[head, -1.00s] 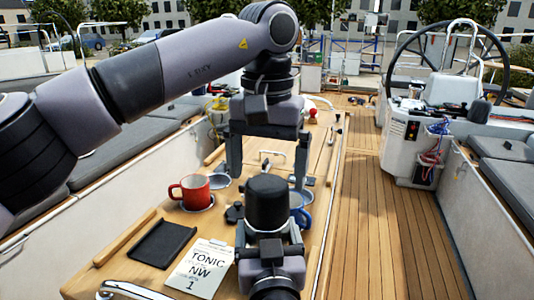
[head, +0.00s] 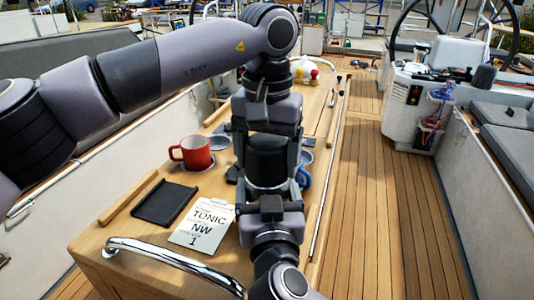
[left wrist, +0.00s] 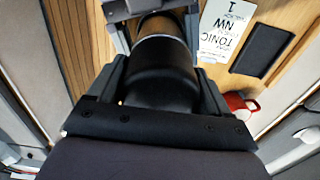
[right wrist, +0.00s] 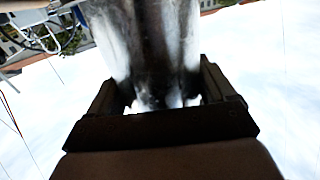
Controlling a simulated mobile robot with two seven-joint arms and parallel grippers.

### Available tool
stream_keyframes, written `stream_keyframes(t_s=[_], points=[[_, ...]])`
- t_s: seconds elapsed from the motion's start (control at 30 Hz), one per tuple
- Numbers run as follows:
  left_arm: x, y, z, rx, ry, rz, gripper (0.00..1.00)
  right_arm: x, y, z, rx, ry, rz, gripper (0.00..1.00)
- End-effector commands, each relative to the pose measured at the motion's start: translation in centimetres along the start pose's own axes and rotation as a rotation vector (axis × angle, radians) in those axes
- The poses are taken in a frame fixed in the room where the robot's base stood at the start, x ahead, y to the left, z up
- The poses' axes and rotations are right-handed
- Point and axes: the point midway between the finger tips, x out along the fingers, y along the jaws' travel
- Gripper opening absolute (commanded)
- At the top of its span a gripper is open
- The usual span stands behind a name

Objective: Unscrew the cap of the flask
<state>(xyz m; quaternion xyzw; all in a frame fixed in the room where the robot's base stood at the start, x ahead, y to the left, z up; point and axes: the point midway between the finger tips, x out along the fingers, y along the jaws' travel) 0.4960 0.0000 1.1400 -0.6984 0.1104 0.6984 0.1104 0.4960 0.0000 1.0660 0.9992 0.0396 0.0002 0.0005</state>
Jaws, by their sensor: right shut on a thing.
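The flask's black cap (head: 267,158) faces up in the head view, and it also shows in the left wrist view (left wrist: 160,75). My left gripper (head: 267,165) points down over it, with one finger on each side of the cap; the jaws look open around it. My right gripper (head: 270,207) is below and nearer, shut on the flask. The right wrist view shows the flask's shiny silver body (right wrist: 150,50) between the right fingers. In the head view most of the flask body is hidden by my grippers.
The wooden table (head: 130,235) bears a red mug (head: 192,153), a black tray (head: 165,203) and a paper card (head: 203,222). A blue mug (head: 304,177) stands just right of the left gripper. A steel rail (head: 170,262) runs along the near edge. The deck to the right is clear.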

Motion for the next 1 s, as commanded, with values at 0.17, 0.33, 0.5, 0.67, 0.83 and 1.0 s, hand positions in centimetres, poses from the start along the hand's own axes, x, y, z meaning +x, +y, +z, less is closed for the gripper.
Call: stream_keyframes(t_s=[0.17, 0.33, 0.5, 0.67, 0.83, 1.0], points=[[-0.03, -0.06, -0.01, -0.086, 0.000, -0.001, 0.42, 0.00, 0.05, 0.18, 0.000, -0.004, 0.002, 0.00], [-0.06, -0.09, -0.01, -0.343, 0.001, -0.001, 0.42, 0.00, 0.06, 0.18, 0.000, -0.004, 0.002, 0.00], [-0.09, -0.10, 0.00, -0.624, 0.001, -0.001, 0.42, 0.01, 0.06, 0.19, 0.000, -0.004, 0.002, 0.00], [-0.11, -0.11, 0.02, -0.890, 0.001, -0.001, 0.42, 0.01, 0.08, 0.19, 0.001, -0.005, 0.003, 0.00], [-0.14, -0.12, 0.03, -1.171, 0.001, -0.001, 0.42, 0.02, 0.09, 0.20, 0.001, -0.005, 0.003, 0.00], [-0.17, -0.12, 0.04, -1.452, 0.001, -0.001, 0.42, 0.02, 0.10, 0.20, 0.001, -0.005, 0.003, 0.00]])
